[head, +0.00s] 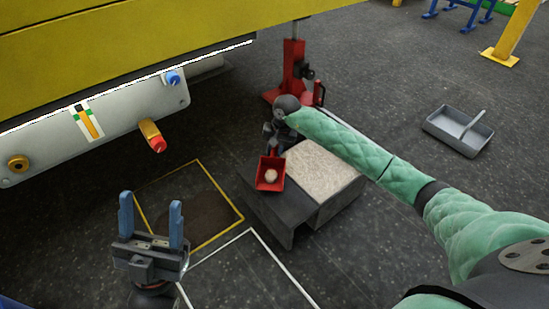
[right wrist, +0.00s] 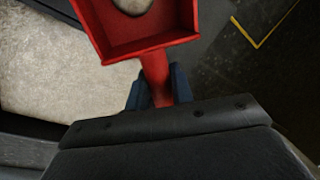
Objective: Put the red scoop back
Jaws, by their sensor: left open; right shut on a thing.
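The red scoop (head: 271,185) is a small square tray with a pale round lump in it. My right gripper (head: 275,147) is shut on its handle, and the scoop is over the dark front part of a low block. In the right wrist view the red scoop (right wrist: 140,45) fills the top, with its handle between the blue fingers of the right gripper (right wrist: 157,90). My left gripper (head: 151,215) is open and empty at the lower left, its blue fingers pointing up, apart from the scoop.
The low block (head: 318,175) has a pale speckled top. A yellow-outlined square with a dark patch (head: 190,207) is on the floor to its left. A red jack (head: 293,65) stands behind. A grey tray (head: 455,132) lies at right. A yellow boom (head: 120,40) overhangs the upper left.

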